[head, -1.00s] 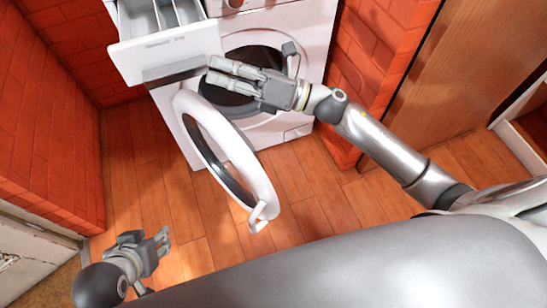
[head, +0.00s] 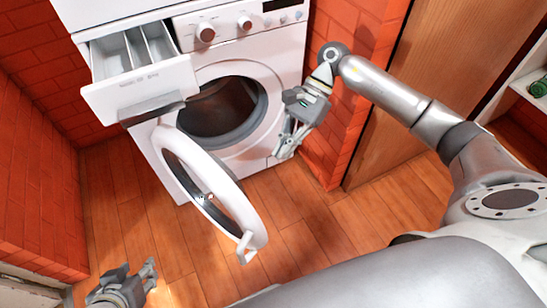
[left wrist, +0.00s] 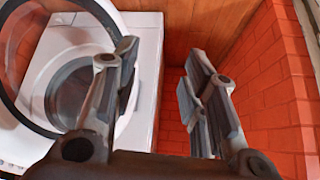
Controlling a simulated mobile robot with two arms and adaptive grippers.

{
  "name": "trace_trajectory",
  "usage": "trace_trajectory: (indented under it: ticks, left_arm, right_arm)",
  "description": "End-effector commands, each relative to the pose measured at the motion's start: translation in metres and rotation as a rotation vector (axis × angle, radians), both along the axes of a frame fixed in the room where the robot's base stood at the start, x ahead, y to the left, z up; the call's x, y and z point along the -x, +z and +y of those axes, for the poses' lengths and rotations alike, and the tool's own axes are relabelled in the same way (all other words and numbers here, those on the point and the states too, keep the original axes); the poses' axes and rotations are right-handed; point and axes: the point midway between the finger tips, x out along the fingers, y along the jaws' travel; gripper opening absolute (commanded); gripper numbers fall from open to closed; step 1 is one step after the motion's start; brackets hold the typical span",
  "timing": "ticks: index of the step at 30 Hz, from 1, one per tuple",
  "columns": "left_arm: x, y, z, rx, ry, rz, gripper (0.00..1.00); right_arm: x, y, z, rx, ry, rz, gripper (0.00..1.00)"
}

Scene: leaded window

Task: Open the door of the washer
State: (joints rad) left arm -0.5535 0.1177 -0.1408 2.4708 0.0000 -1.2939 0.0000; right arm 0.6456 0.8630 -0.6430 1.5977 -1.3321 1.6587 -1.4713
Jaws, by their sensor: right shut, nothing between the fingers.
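The white washer (head: 255,55) stands against the brick wall. Its round door (head: 222,180) is swung wide open to the left, with the handle (head: 246,246) at its free edge. The dark drum opening (head: 222,108) is uncovered. My right gripper (head: 284,150) is shut and empty, in front of the washer's right side and apart from the door. My left gripper (head: 150,272) is low at the left, apart from the door. In the left wrist view its two fingers (left wrist: 160,95) are spread with nothing between them, and the door ring (left wrist: 20,118) shows at the left.
The detergent drawer (head: 145,88) is pulled out above the door. Brick walls (head: 35,150) stand on the left and right of the washer. A wooden panel (head: 425,75) and a shelf (head: 528,92) are at the right. The wooden floor in front is clear.

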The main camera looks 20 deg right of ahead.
Motion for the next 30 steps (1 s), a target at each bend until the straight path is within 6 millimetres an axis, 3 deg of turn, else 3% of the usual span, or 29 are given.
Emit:
trace_trajectory:
  ticks: [12,19,30]
  left_arm:
    - [-0.034,0.019,-0.012,0.04,-0.014,-0.184,0.4]
    - [-0.032,0.018,-0.011,0.037,-0.013,-0.171,0.4]
    - [-0.031,0.018,-0.011,0.036,-0.013,-0.169,0.4]
  right_arm:
    - [0.026,-0.061,0.059,-0.005,0.001,0.001,0.0]
    - [0.037,-0.058,0.085,-0.004,0.0,0.0,0.0]
    - [0.04,-0.058,0.091,-0.003,-0.002,0.001,0.0]
